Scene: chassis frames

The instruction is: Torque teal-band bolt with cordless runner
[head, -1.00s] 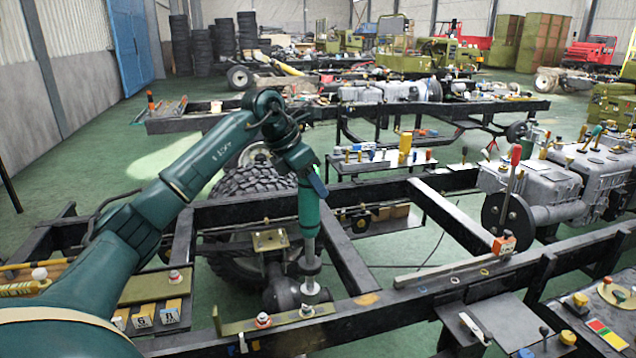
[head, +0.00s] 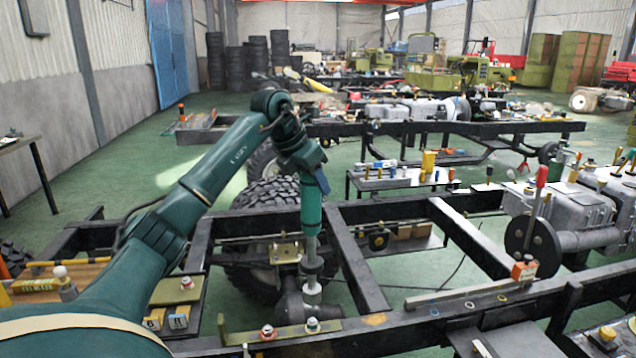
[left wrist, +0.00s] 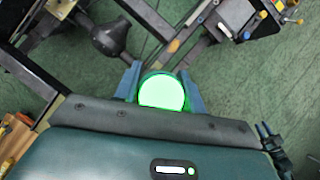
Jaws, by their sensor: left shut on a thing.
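My left gripper (head: 313,182) points down and is shut on the cordless runner (head: 311,212), a teal upright tool with a grey lower shaft and dark collar. In the left wrist view, the round runner end (left wrist: 162,92) glows bright green between the blue fingers. Below the runner's lower end, a pale bolt (head: 312,325) with a band that looks teal stands on an olive bracket (head: 290,330) on the near rail. The two look apart, but depth is hard to judge. A red-band bolt (head: 267,332) stands to its left. My right gripper is not in view.
The black chassis frame (head: 400,325) spans the foreground, with open bays behind its near rail. A red-handled lever (head: 541,178) and grey engine block (head: 570,208) stand at right. Numbered yellow blocks (head: 178,321) are at left. A small parts table (head: 400,182) stands behind.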

